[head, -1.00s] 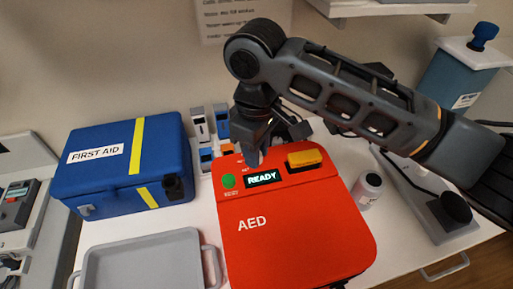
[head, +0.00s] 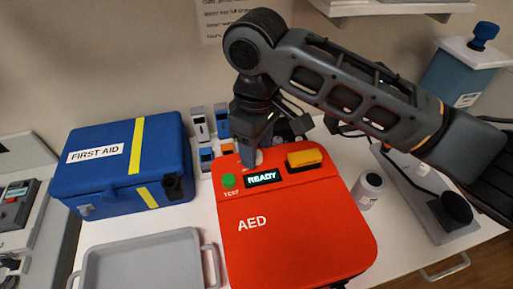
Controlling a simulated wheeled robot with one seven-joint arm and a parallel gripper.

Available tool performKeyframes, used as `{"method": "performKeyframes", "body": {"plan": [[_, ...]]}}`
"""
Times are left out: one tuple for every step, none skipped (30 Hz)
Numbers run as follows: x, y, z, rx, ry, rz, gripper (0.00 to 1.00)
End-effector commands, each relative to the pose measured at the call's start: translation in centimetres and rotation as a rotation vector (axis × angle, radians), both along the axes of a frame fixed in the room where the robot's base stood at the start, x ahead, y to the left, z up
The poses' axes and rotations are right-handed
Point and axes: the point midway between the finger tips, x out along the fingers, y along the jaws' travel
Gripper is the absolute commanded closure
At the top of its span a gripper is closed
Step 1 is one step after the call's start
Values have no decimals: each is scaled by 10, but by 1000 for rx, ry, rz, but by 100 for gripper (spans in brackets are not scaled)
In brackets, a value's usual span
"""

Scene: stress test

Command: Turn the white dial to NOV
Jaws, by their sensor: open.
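The red AED case (head: 300,235) lies on the white counter, with a green TEST button (head: 228,181), a lit READY display (head: 262,178) and a yellow-orange block (head: 304,158) on its upper part. A small white part, seemingly the white dial (head: 259,157), shows at the case's top edge beside my gripper's finger. Most of it is hidden behind the gripper, and I cannot read its markings or setting. My gripper (head: 252,158) points down over this spot, open. One finger is plainly seen; the other is hard to make out. I cannot tell whether the fingers touch the dial.
A blue FIRST AID box (head: 125,165) stands left, and a grey tray (head: 145,265) lies in front of it. Small blue-and-white holders (head: 203,135) stand behind the case. A white bottle (head: 368,190) and a grey device (head: 440,205) are at right.

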Motion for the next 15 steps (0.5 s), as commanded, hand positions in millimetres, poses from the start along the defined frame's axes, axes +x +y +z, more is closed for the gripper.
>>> {"method": "performKeyframes", "body": {"plan": [[0,1,7,2,-2,2,48],[0,1,12,3,-3,2,48],[0,1,18,3,-4,3,48],[1,1,23,3,-4,2,48],[0,1,28,2,-3,2,48],[0,1,35,2,-2,2,48],[0,1,40,2,-2,2,48],[0,1,44,2,-2,2,48],[0,1,50,2,-3,2,48],[0,1,53,2,-3,1,48],[0,1,56,1,-3,1,48],[0,1,59,1,-2,1,48],[0,0,62,1,-2,1,48],[0,0,63,0,-1,1,48],[0,0,65,1,0,1,48]]}}
